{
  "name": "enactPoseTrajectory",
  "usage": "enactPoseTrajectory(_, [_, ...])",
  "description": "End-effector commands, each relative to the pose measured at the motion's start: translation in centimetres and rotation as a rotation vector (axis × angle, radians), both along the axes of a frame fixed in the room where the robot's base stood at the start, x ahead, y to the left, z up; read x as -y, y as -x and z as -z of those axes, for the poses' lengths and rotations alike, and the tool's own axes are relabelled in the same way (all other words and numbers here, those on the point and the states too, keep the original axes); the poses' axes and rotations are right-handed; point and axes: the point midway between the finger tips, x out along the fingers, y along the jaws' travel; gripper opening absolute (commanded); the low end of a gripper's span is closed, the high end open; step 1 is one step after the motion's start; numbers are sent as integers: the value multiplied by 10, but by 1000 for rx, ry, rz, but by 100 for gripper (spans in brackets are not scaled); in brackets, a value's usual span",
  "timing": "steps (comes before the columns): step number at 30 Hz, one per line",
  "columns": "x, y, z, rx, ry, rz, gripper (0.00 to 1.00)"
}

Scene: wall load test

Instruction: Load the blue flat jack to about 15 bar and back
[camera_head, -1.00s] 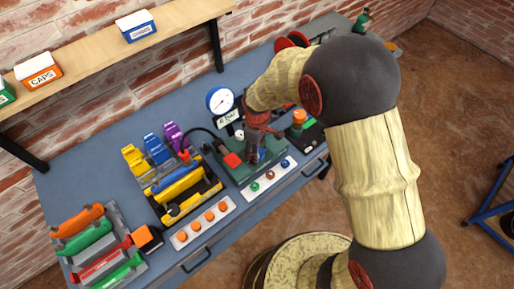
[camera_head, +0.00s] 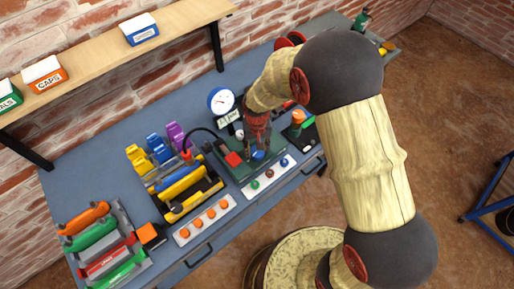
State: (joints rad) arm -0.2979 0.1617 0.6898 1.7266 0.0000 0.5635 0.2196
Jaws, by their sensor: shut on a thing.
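A green pump unit (camera_head: 266,170) stands on the bench, with a red block (camera_head: 234,159) on its left. My gripper (camera_head: 257,147) points down over it, shut on what looks like its blue knob (camera_head: 259,155); the fingers partly hide the knob. A round gauge (camera_head: 221,100) with a blue rim stands behind, above a small display (camera_head: 228,118); both are too small to read. A black hose arches from the unit to a red fitting (camera_head: 186,156) at the black frame (camera_head: 176,214). A blue jack piece (camera_head: 158,149) stands between a yellow one (camera_head: 136,158) and a purple one (camera_head: 177,136).
A strip with orange buttons (camera_head: 183,234) lies in front of the frame. A grey rack (camera_head: 124,222) with coloured tools is at the left, beside an orange-topped block (camera_head: 150,234). An orange-topped device (camera_head: 298,117) stands right of the pump. A wooden shelf (camera_head: 95,62) overhangs behind.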

Motion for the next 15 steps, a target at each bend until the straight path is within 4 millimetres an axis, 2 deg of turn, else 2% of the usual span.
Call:
enactPoseTrajectory(6, [0,0,0,0,0,124,17])
enactPoseTrajectory(15, [0,0,0,0,0,205,17])
